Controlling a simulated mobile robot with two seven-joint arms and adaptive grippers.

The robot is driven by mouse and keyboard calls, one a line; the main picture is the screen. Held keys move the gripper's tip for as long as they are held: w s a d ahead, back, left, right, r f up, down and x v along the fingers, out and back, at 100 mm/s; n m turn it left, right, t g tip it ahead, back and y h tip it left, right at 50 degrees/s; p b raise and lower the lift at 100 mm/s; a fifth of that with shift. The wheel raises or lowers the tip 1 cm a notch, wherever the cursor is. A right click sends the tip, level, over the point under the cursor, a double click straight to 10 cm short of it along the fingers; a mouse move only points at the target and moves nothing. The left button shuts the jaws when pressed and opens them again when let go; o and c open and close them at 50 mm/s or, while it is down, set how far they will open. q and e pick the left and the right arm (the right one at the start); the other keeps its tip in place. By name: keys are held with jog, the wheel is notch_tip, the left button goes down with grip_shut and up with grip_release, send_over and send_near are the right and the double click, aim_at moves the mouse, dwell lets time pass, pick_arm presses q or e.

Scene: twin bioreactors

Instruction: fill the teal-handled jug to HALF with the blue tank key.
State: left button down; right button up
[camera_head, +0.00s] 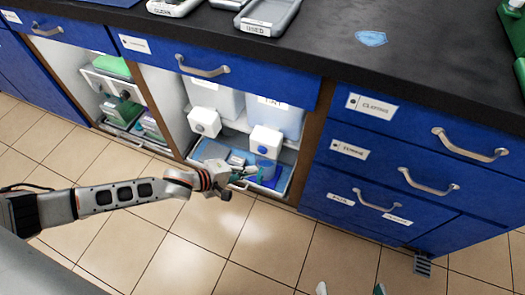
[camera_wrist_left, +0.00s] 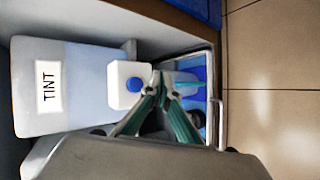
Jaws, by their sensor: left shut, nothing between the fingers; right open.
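The tank marked TINT (camera_wrist_left: 85,88) has a white tap box with a round blue key (camera_wrist_left: 134,85) on its front. In the head view the tank (camera_head: 283,118) stands in the open bay, its tap box (camera_head: 266,141) facing out. A translucent bluish jug (camera_head: 265,169) stands below that tap box; its liquid level cannot be read. My left gripper (camera_head: 246,173) is shut and empty, just in front of the jug and tap. In the left wrist view its fingertips (camera_wrist_left: 160,76) meet beside the tap box, partly covering the jug. My right gripper (camera_head: 351,288) shows only spread fingertips at the bottom edge.
A second tank with a white tap box (camera_head: 204,122) stands to the left in the same bay. A pull-out tray (camera_head: 284,184) lies below. Blue drawers (camera_head: 400,180) are at the right, and the tiled floor in front is clear.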

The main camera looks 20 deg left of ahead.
aim_at(264, 154)
pick_arm(q)
jog(key=w, duration=0.4)
jog(key=shift+w+d+b, duration=0.1)
jog(key=shift+w+b, duration=0.2)
jog(key=shift+w, duration=0.1)
pick_arm(e)
jog(key=shift+s+a+f+m, duration=0.15)
jog(key=shift+s+a+m, duration=0.05)
jog(key=shift+a+m, duration=0.5)
dwell(0.5)
pick_arm(q)
jog(key=shift+w, duration=0.45)
pick_arm(e)
jog(key=shift+r, duration=0.2)
pick_arm(q)
jog(key=shift+w, duration=0.55)
dwell(1.9)
